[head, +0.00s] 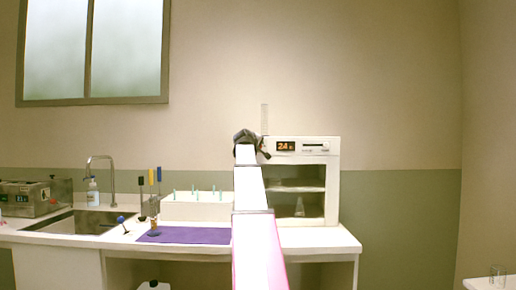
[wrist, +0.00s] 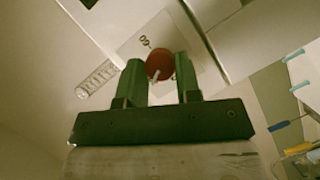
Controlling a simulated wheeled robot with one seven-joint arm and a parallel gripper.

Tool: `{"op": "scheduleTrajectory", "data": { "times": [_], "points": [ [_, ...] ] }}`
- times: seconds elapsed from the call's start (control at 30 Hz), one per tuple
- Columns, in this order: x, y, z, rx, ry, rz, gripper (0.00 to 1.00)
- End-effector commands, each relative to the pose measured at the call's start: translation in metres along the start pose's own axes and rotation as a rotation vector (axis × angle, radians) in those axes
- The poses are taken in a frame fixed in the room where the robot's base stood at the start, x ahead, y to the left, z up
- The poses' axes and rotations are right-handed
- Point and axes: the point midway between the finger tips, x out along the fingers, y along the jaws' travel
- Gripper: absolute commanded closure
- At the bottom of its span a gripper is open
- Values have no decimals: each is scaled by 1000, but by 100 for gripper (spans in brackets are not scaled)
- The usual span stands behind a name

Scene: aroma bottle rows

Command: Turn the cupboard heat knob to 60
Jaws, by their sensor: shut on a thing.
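The cupboard (head: 332,180) is a white cabinet with a dark window and a lit display (head: 285,146) that seems to read 24. My gripper (head: 250,145) is at the cupboard's upper left in the head view, where my arm hides the knob. In the wrist view the round red knob (wrist: 159,64) sits between the two green fingers of my gripper (wrist: 161,77), which is shut on it. The knob has a pale pointer mark on its lower part. A printed number (wrist: 145,41) stands beside the knob on a light plate; I cannot read it surely.
A clear graduated cylinder (wrist: 97,81) is close to the cupboard's top, left of the fingers in the wrist view. A white rack (head: 195,208) with several green-tipped sticks stands left of the cupboard. A purple mat (head: 185,236) lies in front of it. A sink (head: 80,222) is further left.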

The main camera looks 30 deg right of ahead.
Motion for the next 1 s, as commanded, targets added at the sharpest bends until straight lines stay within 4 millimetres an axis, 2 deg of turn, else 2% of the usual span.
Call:
{"op": "scheduleTrajectory", "data": {
  "times": [1.0],
  "points": [
    [1, 5, 5, 893, -4, -371, 92]
  ]
}}
